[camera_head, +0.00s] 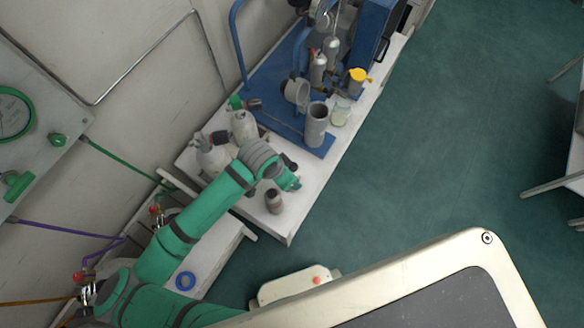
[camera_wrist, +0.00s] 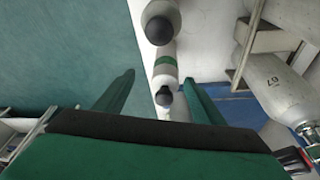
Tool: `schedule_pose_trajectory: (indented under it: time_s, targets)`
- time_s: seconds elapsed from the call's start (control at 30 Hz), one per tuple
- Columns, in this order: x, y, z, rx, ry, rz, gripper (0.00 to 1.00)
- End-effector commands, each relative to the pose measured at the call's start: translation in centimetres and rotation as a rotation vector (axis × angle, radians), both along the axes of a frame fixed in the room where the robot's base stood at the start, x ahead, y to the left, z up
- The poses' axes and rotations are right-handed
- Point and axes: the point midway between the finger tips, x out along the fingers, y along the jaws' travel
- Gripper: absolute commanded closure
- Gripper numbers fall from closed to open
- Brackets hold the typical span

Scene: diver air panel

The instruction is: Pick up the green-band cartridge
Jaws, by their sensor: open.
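In the wrist view the green-band cartridge (camera_wrist: 166,64) is a pale cylinder with a green band and a dark knob, near the bench edge. My gripper (camera_wrist: 160,88) is open, with one green finger on each side of the cartridge in the picture. The fingers do not appear to touch it; depth is hard to tell. In the head view my gripper (camera_head: 291,183) is over the front part of the bench, and I cannot make out the green band there. A grey dark-capped cartridge (camera_head: 274,201) stands close by; it also shows in the wrist view (camera_wrist: 160,12).
The white bench (camera_head: 288,226) ends at open green floor. Large pale cylinders (camera_head: 212,158) stand behind my gripper. A glass jar (camera_head: 341,112) and a yellow-topped container (camera_head: 357,80) are farther along.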

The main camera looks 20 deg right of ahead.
Motion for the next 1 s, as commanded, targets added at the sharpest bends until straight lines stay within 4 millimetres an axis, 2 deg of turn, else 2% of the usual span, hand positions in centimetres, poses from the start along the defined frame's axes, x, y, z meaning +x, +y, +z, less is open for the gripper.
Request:
schedule_pose_trajectory:
  time_s: [0.03,0.3,0.53,0.63,0.9,1.0]
  targets:
    - [0.3,-0.8,0.3,0.034,0.008,-0.032,0.37]
    - [1.3,-2.8,2.2,0.211,0.049,-0.144,0.37]
    - [1.6,-3.7,3.2,0.283,0.061,-0.184,0.37]
    - [1.6,-3.7,2.5,0.29,0.065,-0.186,0.37]
    - [1.7,-3.6,-1.3,0.291,0.065,-0.183,0.37]
    - [1.7,-3.6,-2.0,0.289,0.064,-0.184,0.37]
